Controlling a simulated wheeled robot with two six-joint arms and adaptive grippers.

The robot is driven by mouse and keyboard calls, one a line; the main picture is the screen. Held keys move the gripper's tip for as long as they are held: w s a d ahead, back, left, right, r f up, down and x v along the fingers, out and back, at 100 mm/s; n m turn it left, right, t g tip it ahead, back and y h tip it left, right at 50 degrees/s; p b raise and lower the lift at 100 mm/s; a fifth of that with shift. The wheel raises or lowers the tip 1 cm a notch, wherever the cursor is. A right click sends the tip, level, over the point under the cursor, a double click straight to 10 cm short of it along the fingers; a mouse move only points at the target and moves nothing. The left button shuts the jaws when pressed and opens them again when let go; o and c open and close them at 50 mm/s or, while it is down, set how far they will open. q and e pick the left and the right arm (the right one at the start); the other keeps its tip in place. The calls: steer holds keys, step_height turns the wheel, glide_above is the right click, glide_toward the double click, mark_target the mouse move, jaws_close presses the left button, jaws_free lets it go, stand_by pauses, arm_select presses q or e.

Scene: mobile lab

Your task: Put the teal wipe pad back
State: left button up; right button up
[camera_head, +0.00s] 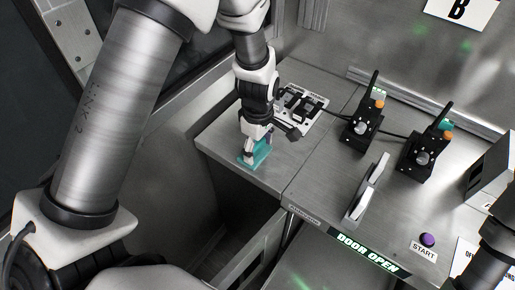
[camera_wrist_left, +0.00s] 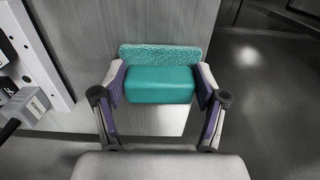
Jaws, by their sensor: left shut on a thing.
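The teal wipe pad (camera_head: 262,151) is at the left part of the steel bench, near its front edge. In the left wrist view the pad (camera_wrist_left: 160,84) shows a smooth teal block with a fuzzy strip along its far side. My left gripper (camera_head: 252,146) is shut on the pad, with one finger at each end of the block. In the left wrist view the gripper (camera_wrist_left: 160,86) holds it between both fingers. I cannot tell whether the pad touches the bench top. My right gripper is not in view.
A white plate with black fittings (camera_head: 302,108) lies just behind the left gripper. Two black clamp devices (camera_head: 362,130) (camera_head: 428,150) stand to the right. A pale upright handle (camera_head: 368,188), a purple START button (camera_head: 428,240) and a DOOR OPEN sign (camera_head: 367,253) are toward the front.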

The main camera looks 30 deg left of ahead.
mark_target(258, 146)
arm_select(q)
steer(key=shift+f, duration=0.15)
steer(key=o, duration=1.2)
step_height(258, 146, up, 12)
steer(key=shift+r, duration=0.2)
